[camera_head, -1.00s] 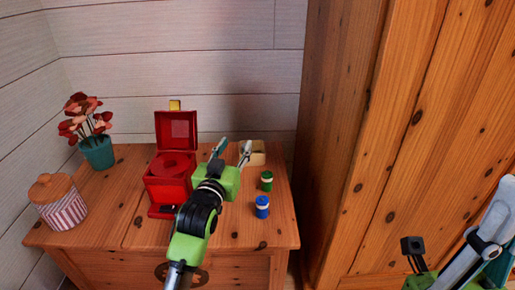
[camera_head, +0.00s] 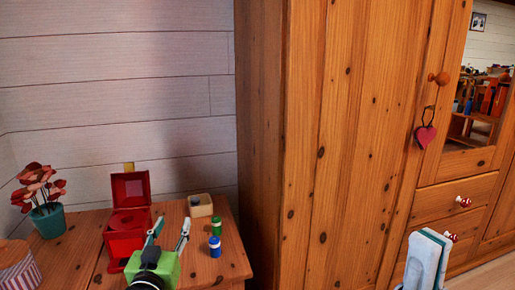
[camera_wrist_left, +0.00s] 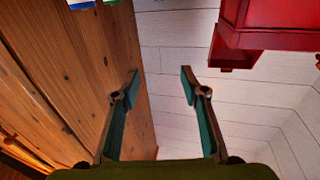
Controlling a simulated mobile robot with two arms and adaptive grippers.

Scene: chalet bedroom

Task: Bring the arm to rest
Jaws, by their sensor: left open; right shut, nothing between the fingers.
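My left gripper (camera_head: 171,232) is open and empty above the wooden dresser top, in front of the red box and the small beige container in the head view. In the left wrist view its two fingers (camera_wrist_left: 158,78) stand wide apart with nothing between them. My right gripper (camera_head: 432,238) shows at the lower right of the head view, by the wardrobe drawers. Its pale fingers lie together, with nothing visible in them. Most of both arms is out of frame.
The red open-lidded box (camera_head: 127,222), beige container (camera_head: 201,207), green jar (camera_head: 217,227) and blue jar (camera_head: 215,247) stand on the dresser. The tall wardrobe (camera_head: 345,130) fills the right side.

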